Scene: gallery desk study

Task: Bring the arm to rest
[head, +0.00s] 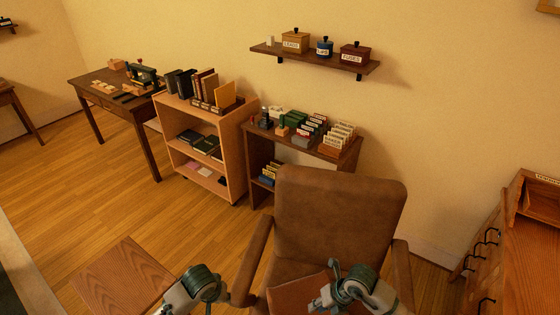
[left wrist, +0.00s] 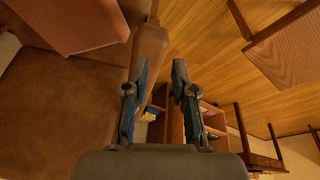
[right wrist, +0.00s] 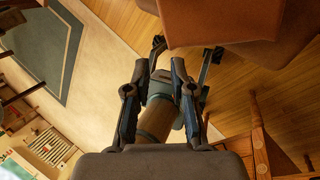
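My right gripper (head: 322,286) is low in the head view, in front of the brown leather armchair (head: 340,205). In the right wrist view its two fingers (right wrist: 159,64) stand apart, with nothing visibly gripped between them. My left arm shows at the bottom of the head view, left of the chair, and its fingertips are hard to make out there. In the left wrist view the left gripper's fingers (left wrist: 160,66) are apart and empty. A rounded brown chair arm (left wrist: 150,48) shows beyond them. Whether it touches them I cannot tell.
A brown slab (head: 298,296) lies at the chair seat. A wooden top (head: 125,278) is at the lower left, and a cabinet with dark hooks (head: 535,255) at the right. Bookcase (head: 245,150), card shelf (head: 350,160) and wall shelf (head: 340,64) stand behind.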

